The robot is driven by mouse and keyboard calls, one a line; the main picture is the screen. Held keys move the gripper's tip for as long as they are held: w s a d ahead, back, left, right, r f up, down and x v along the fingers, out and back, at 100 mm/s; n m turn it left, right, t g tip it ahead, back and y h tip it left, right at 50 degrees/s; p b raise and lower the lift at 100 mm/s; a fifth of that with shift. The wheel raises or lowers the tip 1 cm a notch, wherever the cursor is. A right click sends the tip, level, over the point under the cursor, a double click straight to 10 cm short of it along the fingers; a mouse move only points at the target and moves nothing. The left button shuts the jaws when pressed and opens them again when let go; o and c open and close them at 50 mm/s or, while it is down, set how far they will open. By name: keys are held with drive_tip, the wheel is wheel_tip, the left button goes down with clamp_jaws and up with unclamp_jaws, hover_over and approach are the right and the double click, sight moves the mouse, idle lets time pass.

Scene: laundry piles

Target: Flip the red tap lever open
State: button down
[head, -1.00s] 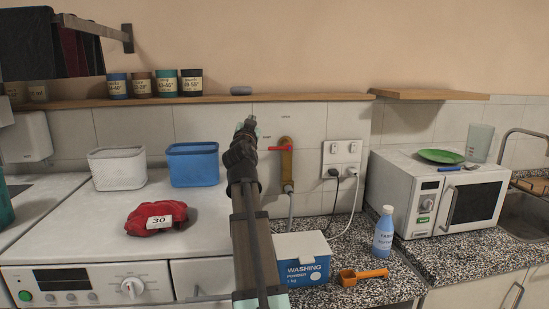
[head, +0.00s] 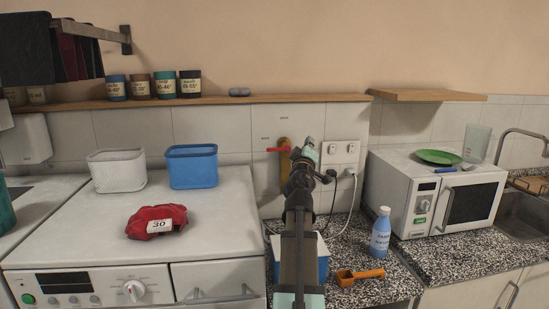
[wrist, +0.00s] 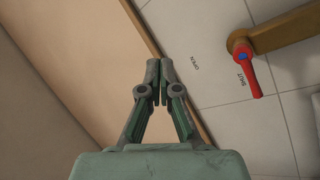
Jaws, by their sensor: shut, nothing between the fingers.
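The red tap lever (head: 278,149) sits on a brass tap (head: 284,142) on the tiled wall and points left in the head view. In the wrist view the lever (wrist: 256,77) has a blue centre and lies alongside the "SHUT" lettering (wrist: 240,79). The "OPEN" lettering (wrist: 195,65) is on the wall between lever and fingers. My gripper (head: 309,142) is just right of the tap in the head view, partly hiding the pipe below. In the wrist view its fingers (wrist: 161,68) are together and empty, apart from the lever.
A wooden shelf (head: 230,99) runs above the tap. A socket (head: 340,152) with plugs and cables is close on the right. A washing powder box (head: 322,268) stands below, partly hidden by my arm, with a blue bottle (head: 381,235) and orange scoop (head: 360,276) nearby.

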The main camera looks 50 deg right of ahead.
sight(279, 149)
drive_tip(key=w+a+f+n+t+y+p, duration=0.1)
drive_tip(key=f+n, duration=0.6)
drive_tip(key=n, duration=0.8)
drive_tip(key=w+a+f+n+t+y+p, duration=0.2)
drive_tip(key=w+a+f+n+t, duration=0.3)
drive_tip(key=n, duration=1)
drive_tip(key=shift+w+a+f+y+p, duration=0.15)
drive_tip(key=shift+w+f+y+p, duration=0.15)
drive_tip(key=shift+w+f+y, duration=0.95)
drive_tip(key=shift+s+f+h, duration=0.25)
drive_tip(key=shift+h, duration=0.1)
drive_tip(key=w+d+r+p, duration=0.6)
drive_tip(key=d, duration=0.1)
drive_tip(key=shift+w+r, duration=0.25)
drive_tip(key=shift+w, duration=0.1)
drive_tip(key=shift+w+a, duration=0.15)
